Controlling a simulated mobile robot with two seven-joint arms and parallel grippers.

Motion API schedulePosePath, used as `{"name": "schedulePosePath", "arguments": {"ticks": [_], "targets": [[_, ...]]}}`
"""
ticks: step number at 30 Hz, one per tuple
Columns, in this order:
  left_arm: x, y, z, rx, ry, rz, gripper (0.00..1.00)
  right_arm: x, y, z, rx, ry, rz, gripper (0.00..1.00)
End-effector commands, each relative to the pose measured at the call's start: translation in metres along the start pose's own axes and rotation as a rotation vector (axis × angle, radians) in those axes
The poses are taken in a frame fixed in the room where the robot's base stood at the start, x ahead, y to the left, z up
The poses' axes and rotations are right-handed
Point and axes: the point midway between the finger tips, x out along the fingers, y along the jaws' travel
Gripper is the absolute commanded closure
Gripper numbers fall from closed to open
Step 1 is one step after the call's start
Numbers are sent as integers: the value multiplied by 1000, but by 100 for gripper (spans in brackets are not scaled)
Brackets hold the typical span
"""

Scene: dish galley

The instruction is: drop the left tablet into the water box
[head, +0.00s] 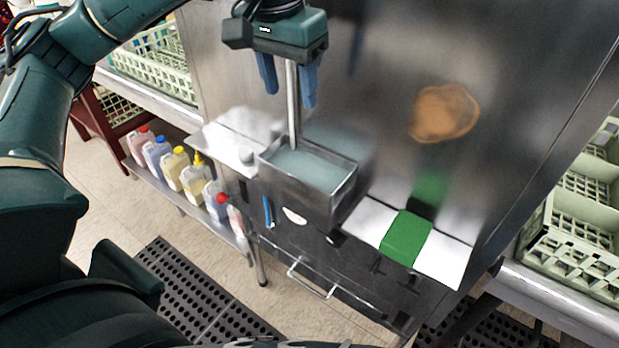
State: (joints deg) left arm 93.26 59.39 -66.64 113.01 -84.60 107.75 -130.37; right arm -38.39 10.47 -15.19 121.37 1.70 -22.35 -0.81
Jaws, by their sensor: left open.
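The water box (345,190) is an open steel box with pale water in it, at the front of a steel machine. My left gripper (288,88) hangs above it, blue fingers pointing down and apart. A thin metal rod (293,115) shows between the fingers and runs down to the water; I cannot tell whether it is in front of or behind them. No tablet shows clearly. My right gripper is not in view.
A green block (405,238) lies on the pale ledge (450,260) right of the box. Several bottles (175,167) stand on a low shelf at left. Green racks (155,65) are at upper left and right. An orange-brown patch (444,112) shows on the steel wall.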

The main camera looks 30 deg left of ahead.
Motion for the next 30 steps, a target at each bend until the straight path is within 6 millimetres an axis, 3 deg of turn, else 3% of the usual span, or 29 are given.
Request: {"name": "schedulePosePath", "arguments": {"ticks": [3, 10, 18, 30], "targets": [[-27, 1, -1, 1, 4, 1, 48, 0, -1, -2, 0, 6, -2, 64], [-62, 0, 0, 0, 2, 0, 48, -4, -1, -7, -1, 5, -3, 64], [-68, 0, 0, 0, -1, 0, 48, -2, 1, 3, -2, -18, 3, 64], [-67, 0, 0, 0, 0, 0, 48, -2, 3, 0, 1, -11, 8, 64]]}}
